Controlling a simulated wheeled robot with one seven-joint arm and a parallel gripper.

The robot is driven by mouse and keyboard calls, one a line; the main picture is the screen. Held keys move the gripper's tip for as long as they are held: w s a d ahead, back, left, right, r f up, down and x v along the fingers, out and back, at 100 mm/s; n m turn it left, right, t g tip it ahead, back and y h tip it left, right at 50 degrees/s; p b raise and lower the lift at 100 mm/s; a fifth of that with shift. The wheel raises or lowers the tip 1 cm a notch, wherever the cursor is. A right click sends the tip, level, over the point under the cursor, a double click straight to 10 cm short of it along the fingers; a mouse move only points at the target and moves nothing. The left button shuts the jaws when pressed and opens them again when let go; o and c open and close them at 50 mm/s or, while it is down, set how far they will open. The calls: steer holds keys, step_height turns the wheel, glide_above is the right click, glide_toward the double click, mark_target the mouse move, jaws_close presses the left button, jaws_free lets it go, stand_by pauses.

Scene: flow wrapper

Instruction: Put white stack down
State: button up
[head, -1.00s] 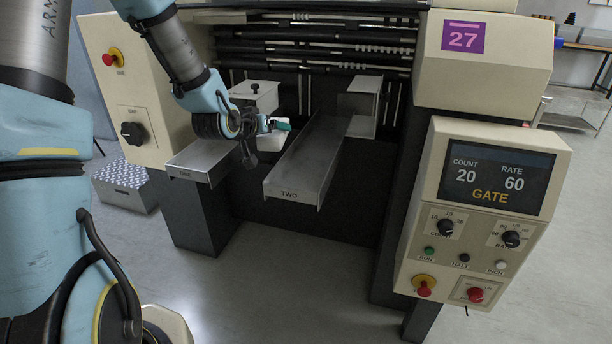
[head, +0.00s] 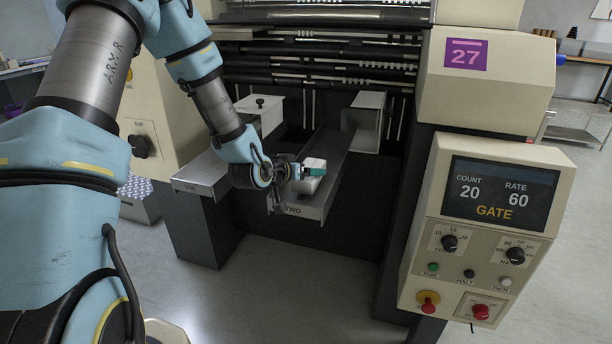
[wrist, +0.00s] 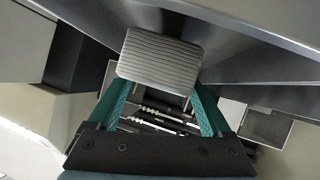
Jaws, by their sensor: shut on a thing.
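The white stack (head: 306,185) is in my gripper (head: 312,172), over the front end of the tray marked TWO (head: 337,160). White shows above and below the teal finger in the head view. In the wrist view the stack (wrist: 160,58) has a ridged, pale grey face and sits between the two green fingertips of my gripper (wrist: 160,88). The gripper is shut on it. I cannot tell whether the stack touches the tray floor. My gripper and wrist hide part of the tray's front left edge.
The tray marked ONE (head: 200,178) lies to the left, its visible top bare. A grey box-like guard (head: 362,125) stands at the back right of tray TWO. The control panel (head: 480,220) stands to the right, reading count 20, rate 60 and GATE.

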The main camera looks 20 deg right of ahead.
steer(key=shift+f, duration=0.65)
steer(key=o, duration=1.1)
steer(key=shift+f, duration=0.1)
